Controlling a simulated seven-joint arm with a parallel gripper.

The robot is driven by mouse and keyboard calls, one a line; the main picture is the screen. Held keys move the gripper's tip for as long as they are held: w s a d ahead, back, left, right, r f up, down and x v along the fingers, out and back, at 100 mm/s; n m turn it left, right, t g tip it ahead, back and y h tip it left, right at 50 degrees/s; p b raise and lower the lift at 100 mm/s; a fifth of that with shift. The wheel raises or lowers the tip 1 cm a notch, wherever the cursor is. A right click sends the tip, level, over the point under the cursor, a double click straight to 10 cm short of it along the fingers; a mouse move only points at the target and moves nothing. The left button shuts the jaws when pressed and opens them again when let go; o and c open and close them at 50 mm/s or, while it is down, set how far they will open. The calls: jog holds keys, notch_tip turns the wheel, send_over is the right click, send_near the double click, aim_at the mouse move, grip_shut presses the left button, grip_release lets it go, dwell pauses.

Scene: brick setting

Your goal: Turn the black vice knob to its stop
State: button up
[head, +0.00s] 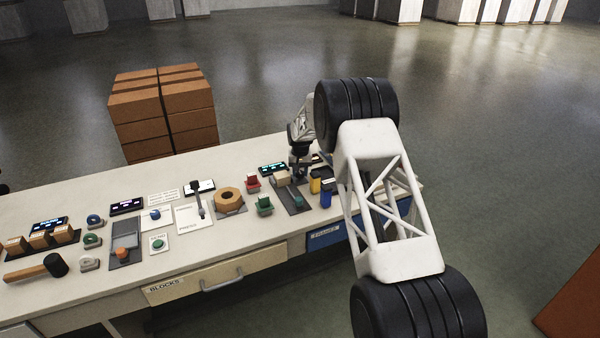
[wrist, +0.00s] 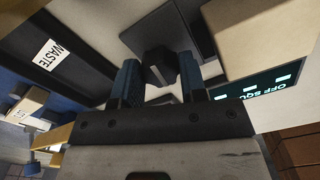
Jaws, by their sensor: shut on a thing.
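The black vice knob (wrist: 158,67) shows in the wrist view between the two blue fingers of my gripper (wrist: 159,84). The fingers are shut on it, one on each side. In the head view my gripper (head: 299,172) is down at the far right part of the bench, and it hides the knob there. A pale block (head: 283,178) sits by the gripper at a dark grey plate (head: 293,201). A large pale block (wrist: 250,35) and a grey metal part (wrist: 178,25) show close to the knob in the wrist view. How far the knob is turned cannot be told.
A lit display (head: 272,168) stands just left of my gripper; it reads "OFF SQU" in part in the wrist view (wrist: 265,88). A dark bin marked WASTE (wrist: 52,53) is nearby. Yellow (head: 315,185) and blue (head: 326,196) pieces stand right. A red-topped fixture (head: 252,182) stands left.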

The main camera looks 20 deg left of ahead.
aim_at(300, 172)
jog(key=o, duration=0.7)
jog(key=shift+c, duration=0.2)
jog(key=shift+r, duration=3.95)
